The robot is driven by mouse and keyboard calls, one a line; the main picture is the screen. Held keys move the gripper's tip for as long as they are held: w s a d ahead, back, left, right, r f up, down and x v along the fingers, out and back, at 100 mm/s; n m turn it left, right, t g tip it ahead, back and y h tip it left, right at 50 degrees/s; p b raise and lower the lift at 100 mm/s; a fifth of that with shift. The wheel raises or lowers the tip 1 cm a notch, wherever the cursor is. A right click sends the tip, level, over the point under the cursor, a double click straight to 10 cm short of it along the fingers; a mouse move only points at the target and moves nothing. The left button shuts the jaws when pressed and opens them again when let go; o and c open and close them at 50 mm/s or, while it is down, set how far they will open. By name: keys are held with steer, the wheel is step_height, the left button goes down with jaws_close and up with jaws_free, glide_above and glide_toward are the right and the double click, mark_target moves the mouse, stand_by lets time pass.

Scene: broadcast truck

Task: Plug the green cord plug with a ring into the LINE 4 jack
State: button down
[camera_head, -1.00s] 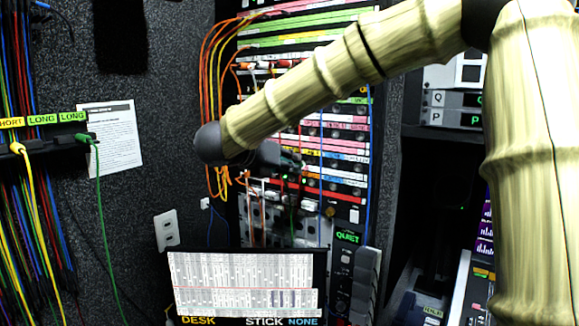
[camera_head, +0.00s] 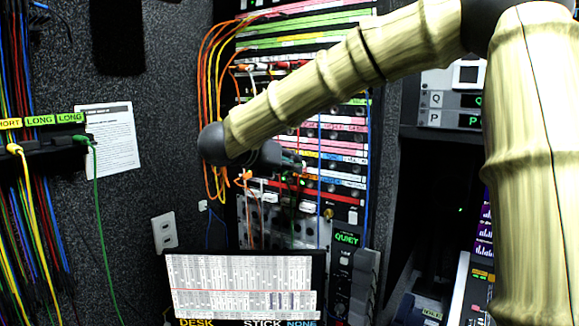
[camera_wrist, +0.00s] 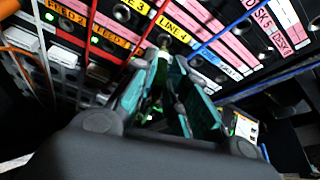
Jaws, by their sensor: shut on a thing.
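My gripper (camera_wrist: 168,98) is shut on the green plug (camera_wrist: 160,68), which stands between its teal fingers in the wrist view. The plug points up at the patch panel, close below the yellow LINE 4 label (camera_wrist: 172,28). A dark round jack (camera_wrist: 163,40) shows beside that label, by the plug's far end. I cannot tell whether the plug's tip is in the jack or just in front of it. The ring on the plug is too small to make out. In the head view my gripper (camera_head: 290,160) is at the panel, partly hidden by my arm.
Orange cords (camera_head: 207,80) loop at the panel's left. A blue cord (camera_wrist: 228,32) and red cords run close to the gripper. A monitor (camera_head: 240,285) stands below the panel. A rack on the left wall holds another green cord (camera_head: 97,200) and a yellow one.

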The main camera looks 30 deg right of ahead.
steer(key=shift+w+d+b, duration=0.25)
steer(key=shift+d, duration=0.4)
steer(key=shift+w+d+b, duration=0.2)
steer(key=shift+w+d, duration=0.05)
steer(key=shift+d, duration=0.35)
steer(key=c, duration=1.3)
jaws_free()
steer(key=shift+d, duration=0.1)
steer(key=shift+c, duration=0.2)
steer(key=v, duration=1.2)
steer(key=shift+r, duration=0.15)
